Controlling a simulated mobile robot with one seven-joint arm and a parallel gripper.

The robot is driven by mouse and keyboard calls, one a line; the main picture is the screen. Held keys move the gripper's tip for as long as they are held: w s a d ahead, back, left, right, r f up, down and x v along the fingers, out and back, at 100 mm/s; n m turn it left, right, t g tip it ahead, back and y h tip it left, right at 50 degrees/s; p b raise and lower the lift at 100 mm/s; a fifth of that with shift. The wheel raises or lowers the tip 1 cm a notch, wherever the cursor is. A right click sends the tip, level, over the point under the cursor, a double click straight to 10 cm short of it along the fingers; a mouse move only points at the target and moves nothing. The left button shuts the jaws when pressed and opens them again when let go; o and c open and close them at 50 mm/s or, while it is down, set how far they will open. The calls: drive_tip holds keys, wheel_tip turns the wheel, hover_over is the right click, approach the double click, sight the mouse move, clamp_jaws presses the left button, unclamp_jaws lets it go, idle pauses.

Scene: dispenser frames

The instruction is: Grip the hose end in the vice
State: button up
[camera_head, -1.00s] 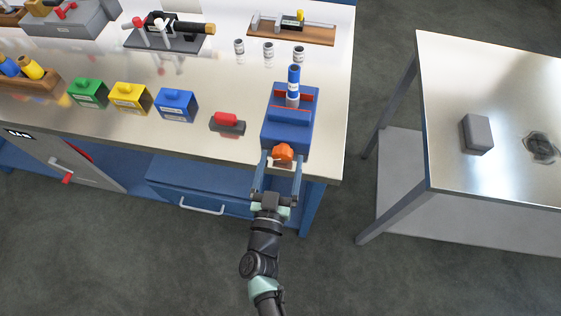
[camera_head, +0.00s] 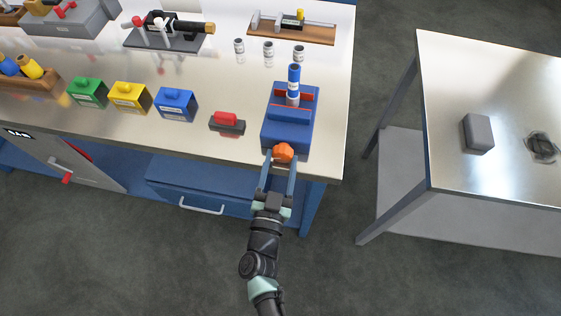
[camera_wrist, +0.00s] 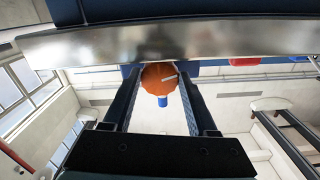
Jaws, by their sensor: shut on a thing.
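The blue vice (camera_head: 289,132) stands at the front right corner of the bench, with red jaw faces along its gap. The hose end (camera_head: 293,82), blue with a pale lower part, stands upright between the vice jaws. Whether the jaws touch it I cannot tell. The orange vice knob (camera_head: 283,153) faces the bench's front edge. My gripper (camera_head: 281,160) is shut on this knob, one finger on each side. The wrist view shows the orange knob (camera_wrist: 158,78) between the two long fingers, with a white mark on its face.
Three small grey fittings (camera_head: 268,48) stand behind the vice. A red-topped block (camera_head: 227,122) and blue, yellow and green boxes (camera_head: 130,97) lie to its left. A separate steel table (camera_head: 450,120) with a grey block (camera_head: 478,133) stands to the right across a floor gap.

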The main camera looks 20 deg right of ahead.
drive_tip(key=shift+m, duration=1)
drive_tip(key=o, duration=1.4)
drive_tip(key=b+v, duration=0.1)
drive_tip(key=v, duration=1.2)
